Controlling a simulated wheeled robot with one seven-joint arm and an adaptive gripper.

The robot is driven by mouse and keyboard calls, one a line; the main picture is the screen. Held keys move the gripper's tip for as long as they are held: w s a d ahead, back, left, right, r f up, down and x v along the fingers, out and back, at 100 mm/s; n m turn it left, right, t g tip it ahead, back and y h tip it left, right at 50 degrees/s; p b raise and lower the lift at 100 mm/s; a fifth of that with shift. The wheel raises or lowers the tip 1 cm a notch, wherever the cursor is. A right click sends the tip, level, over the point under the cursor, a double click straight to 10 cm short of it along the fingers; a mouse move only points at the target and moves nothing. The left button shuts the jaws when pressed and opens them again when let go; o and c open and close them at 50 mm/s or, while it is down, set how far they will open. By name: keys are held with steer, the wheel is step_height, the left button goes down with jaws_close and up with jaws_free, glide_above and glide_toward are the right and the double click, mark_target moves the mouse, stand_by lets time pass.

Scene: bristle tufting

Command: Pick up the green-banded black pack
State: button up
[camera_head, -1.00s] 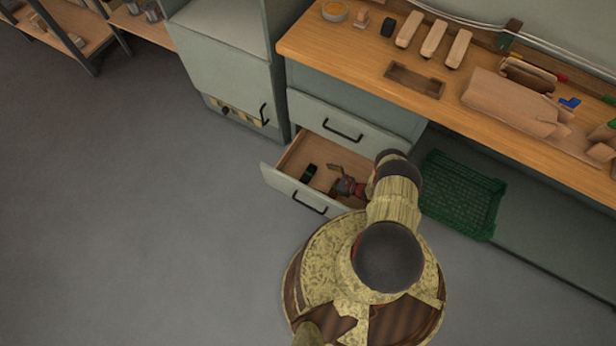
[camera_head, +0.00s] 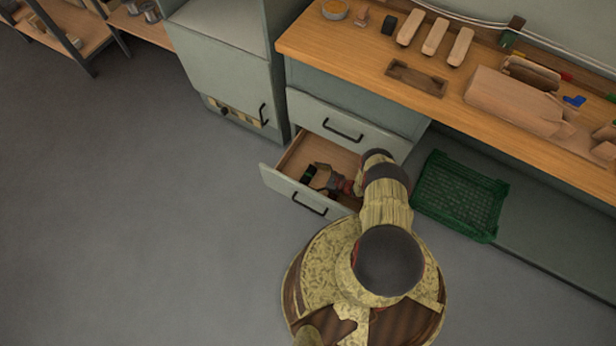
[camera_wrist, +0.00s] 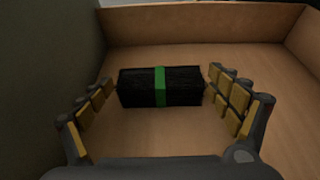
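The black pack (camera_wrist: 135,88) with a green band (camera_wrist: 160,86) around its middle lies on the wooden floor of an open drawer (camera_wrist: 215,24). In the head view the pack (camera_head: 308,173) shows small at the drawer's left part. My gripper (camera_wrist: 158,90) is open, with one finger beside each end of the pack. The right finger is very close to the pack's end; I cannot tell if it touches. A small gap shows at the left finger. In the head view my gripper (camera_head: 318,177) is inside the drawer, partly covering the pack.
The drawer front (camera_head: 293,190) and its walls stand around my gripper. A green crate (camera_head: 461,194) stands to the right. The grey floor at left is clear.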

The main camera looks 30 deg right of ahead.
steer(key=c, duration=0.6)
steer(key=shift+r, duration=0.1)
steer(key=shift+c, duration=0.5)
